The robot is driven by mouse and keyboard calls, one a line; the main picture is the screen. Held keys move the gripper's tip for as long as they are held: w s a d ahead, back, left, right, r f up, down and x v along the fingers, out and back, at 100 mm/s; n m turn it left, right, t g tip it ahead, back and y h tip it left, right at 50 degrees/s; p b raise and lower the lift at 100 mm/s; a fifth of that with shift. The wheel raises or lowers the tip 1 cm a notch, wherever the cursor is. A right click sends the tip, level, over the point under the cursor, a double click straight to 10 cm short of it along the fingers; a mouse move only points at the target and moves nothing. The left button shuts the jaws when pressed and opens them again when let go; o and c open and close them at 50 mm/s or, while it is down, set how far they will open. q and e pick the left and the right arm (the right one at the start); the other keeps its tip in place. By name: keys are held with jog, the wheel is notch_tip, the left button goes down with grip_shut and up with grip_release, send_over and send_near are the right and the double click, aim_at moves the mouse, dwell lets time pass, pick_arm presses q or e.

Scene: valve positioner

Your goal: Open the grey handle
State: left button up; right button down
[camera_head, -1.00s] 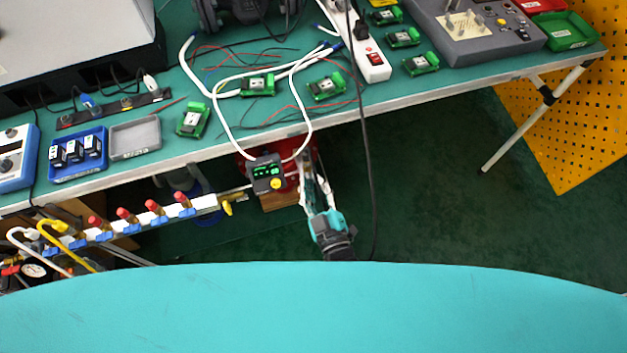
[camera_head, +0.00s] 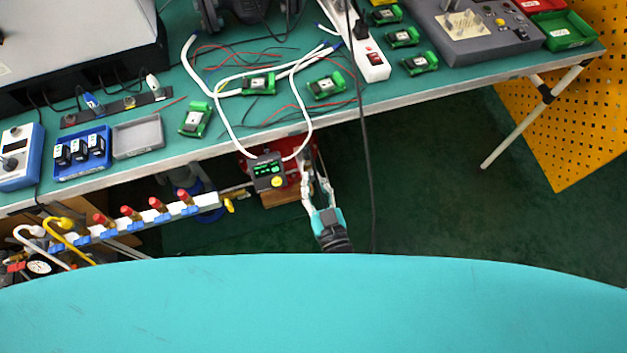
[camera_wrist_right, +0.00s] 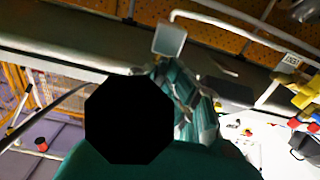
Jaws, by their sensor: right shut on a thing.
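My right gripper (camera_head: 311,180) reaches up from the bottom to a red part (camera_head: 290,152) under the table's front edge, right of a small dark positioner box (camera_head: 268,171) with a green display and yellow knob. Its jaws are shut on a small part, apparently the grey handle, which the fingers mostly hide. In the right wrist view the fingers (camera_wrist_right: 183,92) come close together, with a light grey square piece (camera_wrist_right: 169,40) just beyond them; I cannot tell if this is the handle. A black octagon covers the middle of that view. My left gripper is not in view.
The green table (camera_head: 390,95) carries circuit boards, cables and trays. A black cable (camera_head: 368,190) hangs right of my right gripper. A white manifold (camera_head: 207,200) with red-topped valves lies to the left. A yellow perforated panel (camera_head: 570,130) stands at the right.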

dwell(0.3)
jog(key=c, duration=1.4)
grip_release()
jog(key=shift+s, duration=0.1)
jog(key=v, duration=1.2)
jog(key=s+d+f+g+h, duration=0.1)
jog(key=s+d+f+g, duration=0.15)
jog(key=f, duration=0.45)
jog(key=s+d+f+g, duration=0.1)
jog(key=d+f+g, duration=0.15)
jog(key=f, duration=0.55)
jog(key=s+d+f+g+h, duration=0.1)
jog(key=s+f+g, duration=0.15)
jog(key=f, duration=0.45)
jog(key=s+d+f+m+g+h+p, duration=0.1)
jog(key=s+d+f+g+h, duration=0.2)
jog(key=s+d+f+g, duration=0.5)
jog(key=s+d+f, duration=0.5)
jog(key=s+d, duration=0.1)
jog(key=s, duration=0.2)
jog(key=shift+f+g+h, duration=0.3)
jog(key=shift+g, duration=0.05)
